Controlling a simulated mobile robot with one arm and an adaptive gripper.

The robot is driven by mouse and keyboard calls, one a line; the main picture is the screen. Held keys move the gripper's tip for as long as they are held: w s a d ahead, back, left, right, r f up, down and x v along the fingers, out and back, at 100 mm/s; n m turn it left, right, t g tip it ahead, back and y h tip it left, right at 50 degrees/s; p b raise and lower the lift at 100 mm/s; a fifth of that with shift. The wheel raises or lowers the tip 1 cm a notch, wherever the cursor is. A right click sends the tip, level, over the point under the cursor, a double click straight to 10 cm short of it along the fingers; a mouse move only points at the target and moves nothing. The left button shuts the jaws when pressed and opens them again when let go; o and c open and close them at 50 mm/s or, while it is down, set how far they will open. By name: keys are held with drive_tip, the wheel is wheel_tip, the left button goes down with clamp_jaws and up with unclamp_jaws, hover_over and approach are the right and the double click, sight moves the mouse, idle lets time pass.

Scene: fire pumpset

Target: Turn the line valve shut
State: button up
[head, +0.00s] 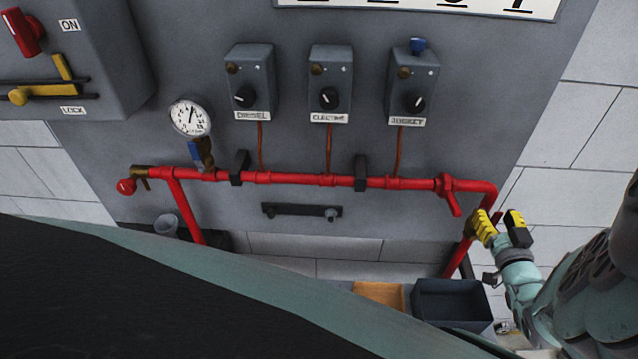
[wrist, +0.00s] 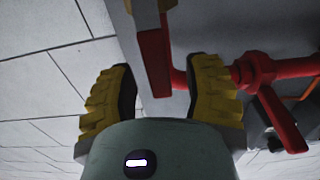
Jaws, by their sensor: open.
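A red valve with a lever handle (head: 450,197) sits on the right part of the red pipe, its lever slanting down to the right. It also shows in the wrist view (wrist: 280,118), right of my gripper. My gripper (head: 502,224) has yellow pads and is open by the pipe's right downward run. In the wrist view a red bar (wrist: 153,62) with a brass fitting (wrist: 146,12) above it lies between the lines of the fingers (wrist: 163,78), apart from both. I cannot tell which of the two is the line valve.
The red pipe (head: 290,179) runs along a grey panel with a gauge (head: 191,118) and three switch boxes (head: 330,84). A dark bin (head: 452,302) and a tan tray (head: 379,294) stand below. A black bar (head: 300,211) is mounted under the pipe.

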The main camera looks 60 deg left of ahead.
drive_tip(key=shift+c, duration=0.2)
clamp_jaws()
idle(0.3)
